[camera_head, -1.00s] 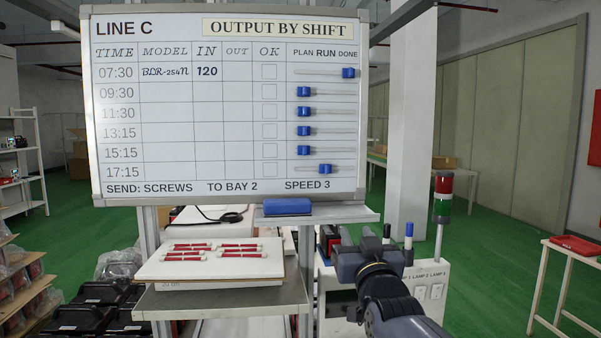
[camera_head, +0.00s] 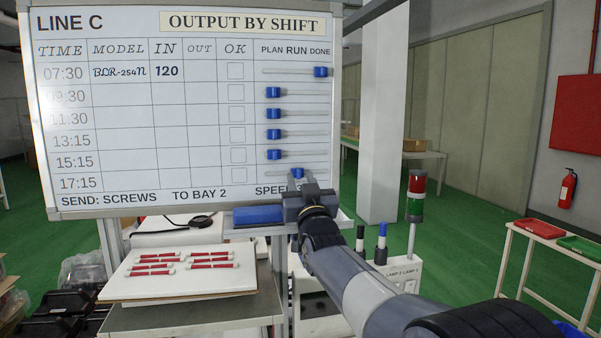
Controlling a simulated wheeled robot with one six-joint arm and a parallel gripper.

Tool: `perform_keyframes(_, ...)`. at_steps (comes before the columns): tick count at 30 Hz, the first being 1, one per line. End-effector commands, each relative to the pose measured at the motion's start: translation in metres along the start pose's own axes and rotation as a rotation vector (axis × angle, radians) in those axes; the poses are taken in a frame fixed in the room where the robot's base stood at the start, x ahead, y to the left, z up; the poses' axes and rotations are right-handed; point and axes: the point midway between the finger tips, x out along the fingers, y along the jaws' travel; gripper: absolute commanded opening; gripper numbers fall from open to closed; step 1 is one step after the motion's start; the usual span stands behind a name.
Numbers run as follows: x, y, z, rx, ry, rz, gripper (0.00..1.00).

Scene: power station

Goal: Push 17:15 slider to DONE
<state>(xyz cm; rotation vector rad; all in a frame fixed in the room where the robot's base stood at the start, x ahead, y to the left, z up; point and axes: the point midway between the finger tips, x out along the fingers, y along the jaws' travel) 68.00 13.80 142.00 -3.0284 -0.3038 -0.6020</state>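The whiteboard (camera_head: 110,205) headed LINE C fills the left and centre of the head view. Its 17:15 row is the lowest. The blue 17:15 slider (camera_head: 297,173) sits around the middle of its track, under RUN, with the DONE side to its right. My gripper (camera_head: 304,183) is at the board's lower right, just below and overlapping this slider in the picture. Whether it touches the slider I cannot tell. Its fingers are small and partly hidden, so their opening does not show.
The 07:30 slider (camera_head: 320,71) is at DONE; the sliders of the rows between sit at PLAN. A blue eraser (camera_head: 257,214) lies on the ledge below the board.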

Motion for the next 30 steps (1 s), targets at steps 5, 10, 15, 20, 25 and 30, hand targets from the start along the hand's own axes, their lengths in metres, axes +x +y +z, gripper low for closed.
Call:
perform_keyframes(5, 0.0104, 0.0002, -0.0001, 0.0, -0.001, 0.0, 0.32)
perform_keyframes(10, 0.0114, 0.0001, 0.0006, 0.0, 0.0, 0.0, 0.32)
perform_keyframes(15, 0.0112, 0.0001, 0.0005, 0.0, 0.0, 0.0, 0.28)
perform_keyframes(20, 0.0111, 0.0001, 0.0004, 0.0, 0.0, 0.0, 0.15)
perform_keyframes(25, 0.011, 0.0, 0.0003, 0.0, 0.0, 0.0, 0.01)
perform_keyframes(30, 0.011, 0.0, 0.0003, 0.0, 0.0, 0.0, 0.0)
